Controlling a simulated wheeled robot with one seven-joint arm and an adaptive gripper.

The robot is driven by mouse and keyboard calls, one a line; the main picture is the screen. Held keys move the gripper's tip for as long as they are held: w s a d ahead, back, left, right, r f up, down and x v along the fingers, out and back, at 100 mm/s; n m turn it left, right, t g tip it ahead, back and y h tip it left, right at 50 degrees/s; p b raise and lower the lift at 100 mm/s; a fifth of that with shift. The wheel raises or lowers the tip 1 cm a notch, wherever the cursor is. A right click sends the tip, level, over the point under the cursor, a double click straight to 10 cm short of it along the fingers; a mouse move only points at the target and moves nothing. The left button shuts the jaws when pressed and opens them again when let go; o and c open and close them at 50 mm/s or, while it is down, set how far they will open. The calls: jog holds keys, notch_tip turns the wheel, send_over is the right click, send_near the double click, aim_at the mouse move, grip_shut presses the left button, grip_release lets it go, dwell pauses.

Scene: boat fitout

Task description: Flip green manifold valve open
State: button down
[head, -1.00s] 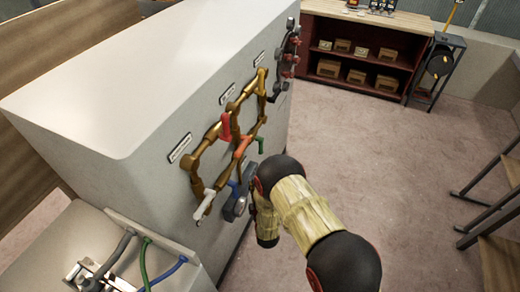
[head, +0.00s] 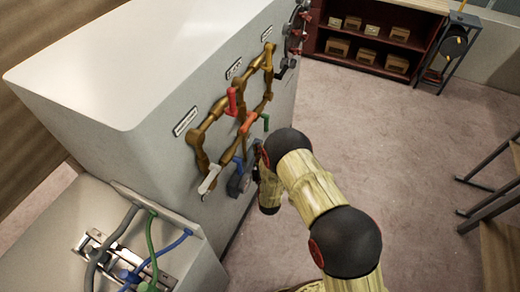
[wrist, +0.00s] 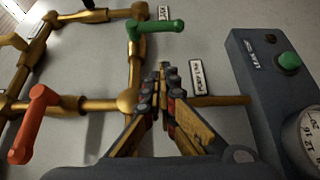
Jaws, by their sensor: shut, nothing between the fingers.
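The green valve handle (wrist: 155,27) sits on the brass pipe manifold (wrist: 133,72) at the top of the wrist view, its lever lying roughly sideways in that picture. In the head view the green handle (head: 266,122) shows small at the manifold's right side, its lever pointing down. My gripper (wrist: 161,70) is shut and empty, its fingertips just below the green handle in the wrist picture. A gap shows between them there; I cannot tell how far the tips are from the panel. In the head view my arm hides most of the gripper.
An orange handle (wrist: 32,125) is on the manifold; a red handle (head: 232,100) and a light grey lever (head: 210,178) are also there. A dark box with a green button (wrist: 289,62) and gauge stands right of my fingers. Open floor (head: 400,140) lies to the right.

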aim_at(266, 123)
jog(key=w+b, duration=0.1)
jog(key=w, duration=0.8)
jog(key=shift+w+d+b, duration=0.25)
jog(key=shift+w+b, duration=0.05)
jog(key=shift+w, duration=0.1)
jog(key=shift+a+f+b, duration=0.1)
jog(key=shift+f+b, duration=0.1)
jog(key=shift+b, duration=0.1)
jog(key=shift+w+t+b, duration=0.15)
jog(key=shift+t+b, duration=0.15)
jog(key=shift+b, duration=0.35)
